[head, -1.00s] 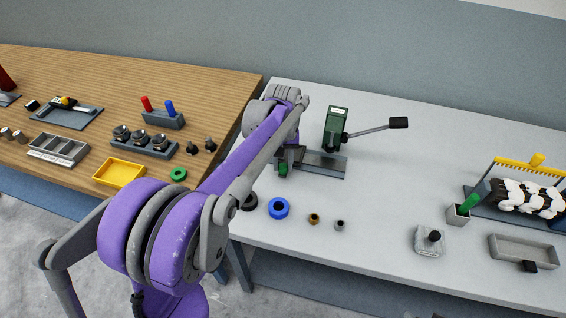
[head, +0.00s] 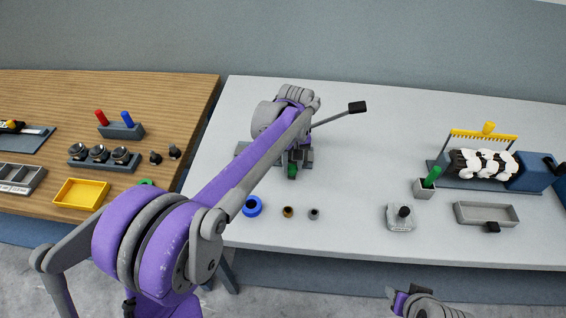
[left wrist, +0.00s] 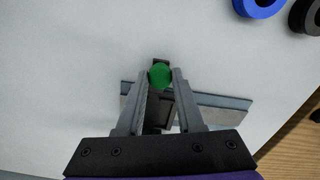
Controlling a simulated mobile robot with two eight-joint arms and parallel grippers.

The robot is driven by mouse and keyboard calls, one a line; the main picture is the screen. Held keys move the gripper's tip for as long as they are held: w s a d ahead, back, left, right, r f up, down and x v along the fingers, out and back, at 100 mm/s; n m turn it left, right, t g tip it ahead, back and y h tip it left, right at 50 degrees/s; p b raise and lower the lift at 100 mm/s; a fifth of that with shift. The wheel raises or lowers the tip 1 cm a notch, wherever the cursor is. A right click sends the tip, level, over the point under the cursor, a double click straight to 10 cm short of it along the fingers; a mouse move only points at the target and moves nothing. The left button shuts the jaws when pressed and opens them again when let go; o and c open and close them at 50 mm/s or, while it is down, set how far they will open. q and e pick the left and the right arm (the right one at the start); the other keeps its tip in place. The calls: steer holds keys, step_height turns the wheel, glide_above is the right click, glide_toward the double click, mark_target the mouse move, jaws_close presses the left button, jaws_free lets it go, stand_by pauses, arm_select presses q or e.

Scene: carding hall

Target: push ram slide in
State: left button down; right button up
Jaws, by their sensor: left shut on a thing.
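The small press stands on the grey table, mostly hidden behind my left arm in the head view. Its lever ends in a black grip (head: 357,107), and part of its grey base (head: 243,148) shows. The green knob (head: 292,170) of the ram slide is at the base's front. In the left wrist view the green knob (left wrist: 160,75) is between the fingertips of my left gripper (left wrist: 161,82), which is shut on it. The grey slide lies behind the knob. Part of my right arm's end (head: 402,300) shows at the bottom edge; its jaws are unclear.
A blue ring (head: 252,207), a brass bushing (head: 288,212) and a grey bushing (head: 314,214) lie in front of the press. A wooden table (head: 60,100) adjoins at left.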

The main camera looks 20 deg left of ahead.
arm_select(q)
steer(key=shift+d, duration=0.2)
steer(key=c, duration=0.8)
jaws_free()
steer(key=shift+o, duration=1.3)
steer(key=shift+w+d, duration=0.1)
steer(key=shift+d, duration=0.05)
step_height(320, 180, up, 11)
steer(key=shift+p, duration=0.35)
steer(key=shift+f, duration=0.1)
